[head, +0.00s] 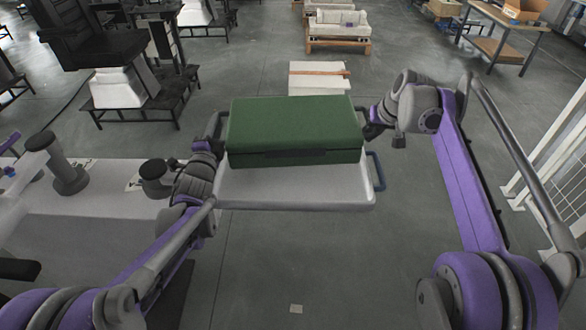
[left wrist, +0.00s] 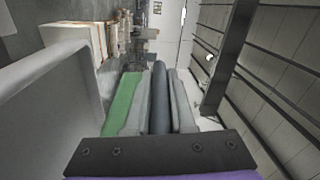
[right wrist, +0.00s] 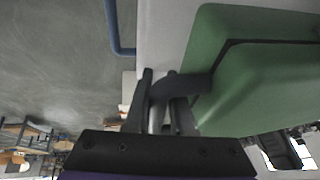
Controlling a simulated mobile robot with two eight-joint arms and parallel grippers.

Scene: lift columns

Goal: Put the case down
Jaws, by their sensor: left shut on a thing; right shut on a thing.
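The green case (head: 290,125) is a long closed box with a dark latch at its front, level over the pale tabletop (head: 290,190) in the head view. Whether its underside touches the top cannot be told. My left gripper (head: 208,143) is at its left end; in the left wrist view its fingers (left wrist: 160,95) are closed around a dark bar beside a green strip of the case (left wrist: 122,105). My right gripper (head: 372,126) is at the right end; in the right wrist view its fingers (right wrist: 160,95) are closed on the dark handle fixed to the case (right wrist: 260,85).
The tabletop has a blue side handle (head: 378,170). A grey-white bench (head: 85,210) with dark knobs stands at the left. Beyond are a low white block (head: 318,78) and a pallet with pale goods (head: 338,32). Open floor lies in front; a white rack (head: 560,150) is at the right.

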